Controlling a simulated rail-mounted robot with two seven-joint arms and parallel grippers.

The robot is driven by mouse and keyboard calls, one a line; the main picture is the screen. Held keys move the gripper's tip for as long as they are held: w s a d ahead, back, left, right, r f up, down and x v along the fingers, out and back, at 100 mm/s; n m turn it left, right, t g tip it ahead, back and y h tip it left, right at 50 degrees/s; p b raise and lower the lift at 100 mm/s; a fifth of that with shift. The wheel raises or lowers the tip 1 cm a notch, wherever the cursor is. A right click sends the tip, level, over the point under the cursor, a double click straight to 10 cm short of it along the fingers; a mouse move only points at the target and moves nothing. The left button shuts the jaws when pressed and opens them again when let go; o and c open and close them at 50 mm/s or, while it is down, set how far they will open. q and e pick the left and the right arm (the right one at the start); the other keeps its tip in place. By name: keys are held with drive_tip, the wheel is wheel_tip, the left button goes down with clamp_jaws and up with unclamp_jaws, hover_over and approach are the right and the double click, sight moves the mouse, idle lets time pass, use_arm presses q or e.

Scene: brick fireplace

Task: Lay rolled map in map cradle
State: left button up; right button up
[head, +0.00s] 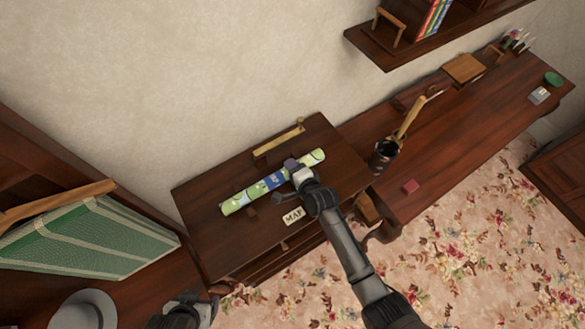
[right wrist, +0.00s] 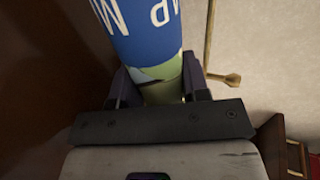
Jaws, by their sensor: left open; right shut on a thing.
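The rolled map (head: 237,202) is a green-patterned tube with a blue band, lying slantwise over the dark wooden cabinet top. My right gripper (head: 297,170) is shut on it, right of the blue band. In the right wrist view the map (right wrist: 150,28) runs between both fingers, with white letters on its blue band. Small dark wooden pieces (head: 251,211), apparently the map cradle, show beside and under the map. I cannot tell whether the map rests on them. A "MAP" card (head: 293,216) lies in front. My left gripper (head: 202,306) is open and empty at the bottom, away from the map.
A brass-coloured bar (head: 279,138) stands behind the map near the wall. A dark cup (head: 384,154) with a tan stick is to the right on the long desk (head: 460,125).

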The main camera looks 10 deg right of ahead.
drive_tip(key=o, duration=1.2)
drive_tip(key=shift+v, duration=6.9)
drive_tip(key=shift+d, duration=0.1)
